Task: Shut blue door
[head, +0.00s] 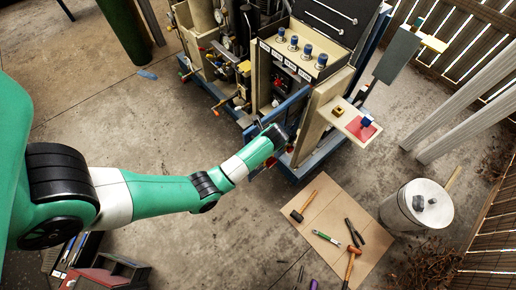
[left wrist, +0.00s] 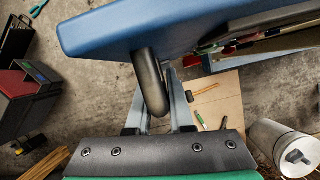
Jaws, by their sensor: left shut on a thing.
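The blue door (left wrist: 200,25) fills the top of the left wrist view as a thick blue panel with a dark curved handle (left wrist: 148,75). In the head view, what looks like the door's blue top edge (head: 290,102) stands at the front of the compressor. My left gripper (head: 275,134) is at the door's near face. In the left wrist view the fingers of my left gripper (left wrist: 157,105) are shut on the handle, one on each side. The exact contact is partly hidden by the handle. My right gripper is in neither view.
The compressor cabinet (head: 335,100) has knobs on top and a side shelf with a red pad (head: 362,128). Tools including a hammer (head: 303,207) lie on a cardboard sheet (head: 325,195). Red-black boxes (head: 115,272) stand at lower left.

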